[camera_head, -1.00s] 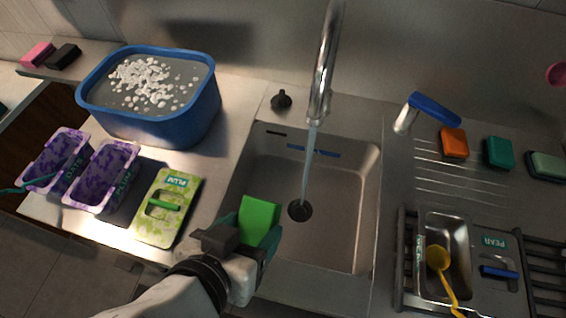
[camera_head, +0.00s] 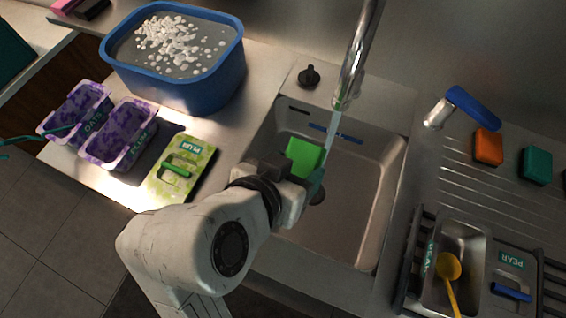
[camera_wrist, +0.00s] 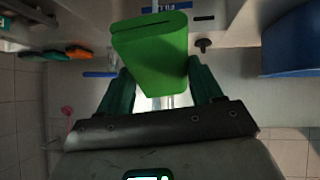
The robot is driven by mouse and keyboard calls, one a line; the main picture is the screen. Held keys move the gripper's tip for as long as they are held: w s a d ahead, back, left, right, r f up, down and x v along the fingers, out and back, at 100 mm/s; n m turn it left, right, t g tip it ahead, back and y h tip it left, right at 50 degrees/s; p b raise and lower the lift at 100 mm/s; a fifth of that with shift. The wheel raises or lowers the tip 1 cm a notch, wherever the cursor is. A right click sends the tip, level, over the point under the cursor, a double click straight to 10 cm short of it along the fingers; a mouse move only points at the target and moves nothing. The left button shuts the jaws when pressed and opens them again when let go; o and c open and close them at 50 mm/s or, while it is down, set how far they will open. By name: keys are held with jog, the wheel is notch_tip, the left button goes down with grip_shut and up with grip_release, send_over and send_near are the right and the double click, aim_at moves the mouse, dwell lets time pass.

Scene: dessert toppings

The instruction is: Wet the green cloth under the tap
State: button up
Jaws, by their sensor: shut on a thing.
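The green cloth (camera_head: 304,157) is a thick, bright green block, held above the steel sink (camera_head: 345,225). My gripper (camera_head: 313,180) is shut on it; in the wrist view the cloth (camera_wrist: 150,48) sits between the two dark green fingers (camera_wrist: 160,92). The tap (camera_head: 356,55) stands at the back of the sink and its stream (camera_head: 332,130) is running. The stream falls close beside the cloth's right edge; I cannot tell whether it touches the cloth. My gripper hides part of the drain (camera_head: 317,194).
A blue tub (camera_head: 185,88) of water with white bits stands left of the sink. Purple tubs (camera_head: 118,140) and a green lid (camera_head: 190,160) lie on the left counter.

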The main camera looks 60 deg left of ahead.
jog(key=w+a+f, duration=0.1)
jog(key=w+a, duration=0.1)
jog(key=w, duration=0.6)
jog(key=shift+f, duration=0.3)
jog(key=shift+d, duration=0.1)
dwell(0.5)
jog(key=shift+s+d, duration=0.3)
jog(key=shift+s, duration=1)
jog(key=shift+s+d, duration=0.25)
jog(key=shift+s, duration=1.05)
jog(key=shift+s+d, duration=0.3)
jog(key=shift+s, duration=1)
jog(key=shift+a+p+v, duration=0.15)
jog(key=shift+p+v, duration=0.8)
jog(key=shift+v, duration=0.45)
jog(key=shift+a+p+v, duration=0.1)
jog(key=shift+p+v, duration=0.8)
jog(key=shift+v, duration=0.45)
jog(key=shift+s+r, duration=0.3)
jog(key=shift+s, duration=0.15)
